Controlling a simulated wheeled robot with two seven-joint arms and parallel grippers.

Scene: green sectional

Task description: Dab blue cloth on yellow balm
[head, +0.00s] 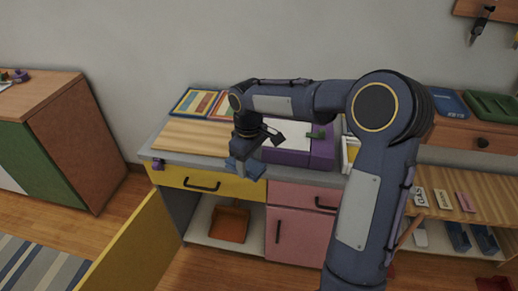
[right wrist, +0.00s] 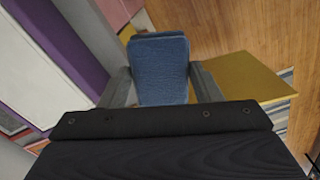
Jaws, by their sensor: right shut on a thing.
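My right gripper (head: 243,160) is shut on a blue cloth (head: 250,168), held in front of the counter's front edge above the yellow drawer. In the right wrist view the blue cloth (right wrist: 160,70) sits between the two grey fingers of the right gripper (right wrist: 161,85). No yellow balm can be made out for certain; a white container with something yellow (head: 352,150) stands at the counter's right end, partly hidden by my right arm. My left gripper is not in view.
A purple box (head: 320,152) with a white top and a wooden board (head: 195,135) lie on the counter. An open yellow door (head: 130,245) sticks out at lower left; it also shows in the wrist view (right wrist: 245,75). An orange bin (head: 230,223) stands on the shelf below.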

